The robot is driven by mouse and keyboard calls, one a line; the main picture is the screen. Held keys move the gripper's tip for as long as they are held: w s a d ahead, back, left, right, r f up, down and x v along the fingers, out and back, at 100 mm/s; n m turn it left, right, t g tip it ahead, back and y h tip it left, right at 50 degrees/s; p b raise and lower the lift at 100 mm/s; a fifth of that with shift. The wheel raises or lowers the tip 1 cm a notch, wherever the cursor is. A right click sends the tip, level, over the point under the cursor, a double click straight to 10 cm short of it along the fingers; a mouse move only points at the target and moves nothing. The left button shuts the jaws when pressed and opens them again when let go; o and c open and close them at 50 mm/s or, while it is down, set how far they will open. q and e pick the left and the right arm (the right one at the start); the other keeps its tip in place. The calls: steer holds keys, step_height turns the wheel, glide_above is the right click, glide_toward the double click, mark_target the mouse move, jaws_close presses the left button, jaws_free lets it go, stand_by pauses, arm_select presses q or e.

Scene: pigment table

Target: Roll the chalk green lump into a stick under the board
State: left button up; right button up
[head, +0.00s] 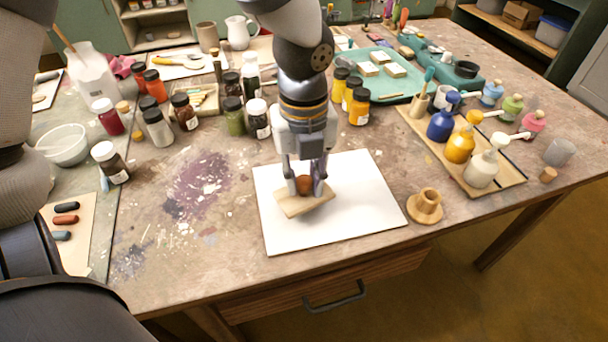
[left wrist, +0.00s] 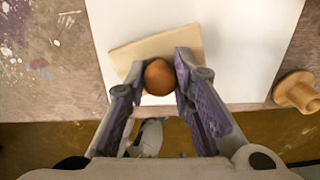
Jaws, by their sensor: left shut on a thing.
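The board (head: 291,207) is a small pale wooden plate with a round brown knob (head: 304,184). It is over the white sheet (head: 355,215), turned at an angle to it. My left gripper (head: 305,188) points down and is shut on the knob. In the left wrist view the knob (left wrist: 159,77) sits between the two fingers, with the board (left wrist: 135,55) under it. No chalk green lump shows in either view; the space under the board is hidden. I cannot tell whether the board touches the sheet. My right gripper is not in view.
A wooden spool-shaped piece (head: 425,206) stands just right of the sheet. Several pigment jars (head: 257,119) stand behind it. A tray of pump bottles (head: 482,168) is at the right. Finished-looking sticks (head: 66,207) lie at the left. The stained tabletop left of the sheet is clear.

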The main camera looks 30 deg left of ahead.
arm_select(q)
steer(key=shift+f, duration=0.3)
steer(key=shift+d, duration=0.1)
